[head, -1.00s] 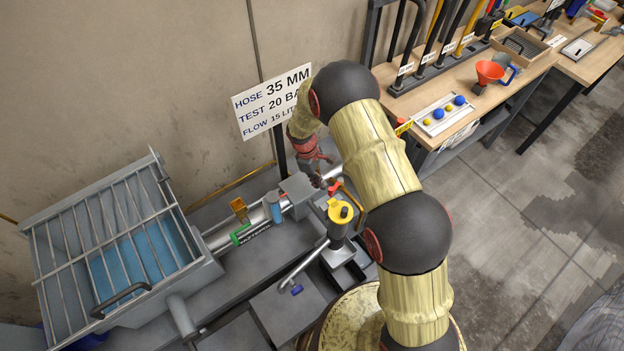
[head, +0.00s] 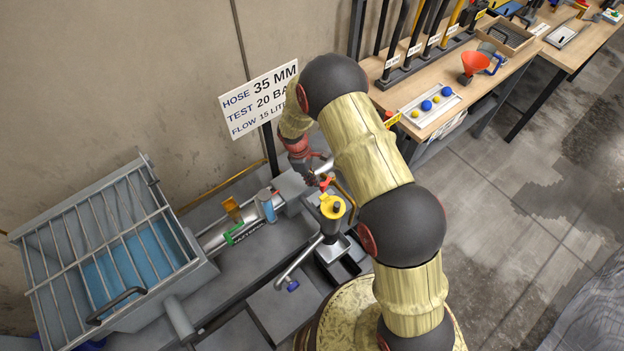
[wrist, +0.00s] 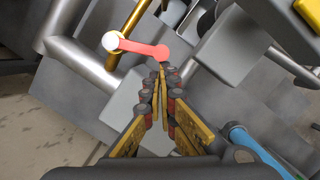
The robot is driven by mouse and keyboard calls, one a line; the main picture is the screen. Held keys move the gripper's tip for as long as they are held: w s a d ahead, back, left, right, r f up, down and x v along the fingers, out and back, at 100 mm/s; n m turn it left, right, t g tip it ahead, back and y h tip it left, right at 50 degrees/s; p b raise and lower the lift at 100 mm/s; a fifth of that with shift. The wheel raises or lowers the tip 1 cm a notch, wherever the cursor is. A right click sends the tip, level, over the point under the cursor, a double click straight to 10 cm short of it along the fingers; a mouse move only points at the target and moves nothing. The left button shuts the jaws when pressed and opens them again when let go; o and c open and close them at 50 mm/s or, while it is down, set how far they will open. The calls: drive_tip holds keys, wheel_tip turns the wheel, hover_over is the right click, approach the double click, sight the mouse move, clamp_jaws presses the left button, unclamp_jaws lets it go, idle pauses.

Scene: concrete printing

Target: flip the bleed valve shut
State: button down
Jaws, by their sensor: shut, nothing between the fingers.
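The bleed valve's red lever (wrist: 137,46) shows in the wrist view, with a pale round knob at its left end. It lies across a yellow-brown pipe near a grey pipe. It also shows small and red in the head view (head: 327,184). My gripper (wrist: 163,70) is shut and empty, its fingertips just below the lever's right end in the picture. I cannot tell whether they touch it. In the head view my gripper (head: 313,180) is small and dark beside the lever, partly lost among the fittings.
A yellow-capped funnel-like fitting (head: 332,207) stands close by. A grated tank (head: 200,275) is at the left, and a sign (head: 258,98) stands behind. A blue cylinder (wrist: 250,145) is at the lower right of the wrist view. A workbench (head: 500,80) stands at the right.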

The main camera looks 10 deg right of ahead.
sight(324, 188)
drive_tip(key=shift+s+d, duration=0.1)
drive_tip(key=shift+s, duration=0.1)
drive_tip(key=s+d+n, duration=0.1)
drive_tip(key=n, duration=0.1)
drive_tip(key=s+d+n+t+p, duration=0.1)
drive_tip(key=n, duration=0.1)
drive_tip(key=s+d+n+p, duration=0.1)
drive_tip(key=n, duration=0.1)
drive_tip(key=shift+s+d, duration=0.1)
drive_tip(key=shift+s, duration=0.2)
drive_tip(key=shift+s+d+n+t, duration=0.15)
drive_tip(key=shift+s+d+n, duration=0.1)
drive_tip(key=shift+d, duration=0.35)
drive_tip(key=shift+s+d+n+t, duration=0.15)
drive_tip(key=shift+s+d, duration=0.1)
drive_tip(key=shift+d, duration=0.45)
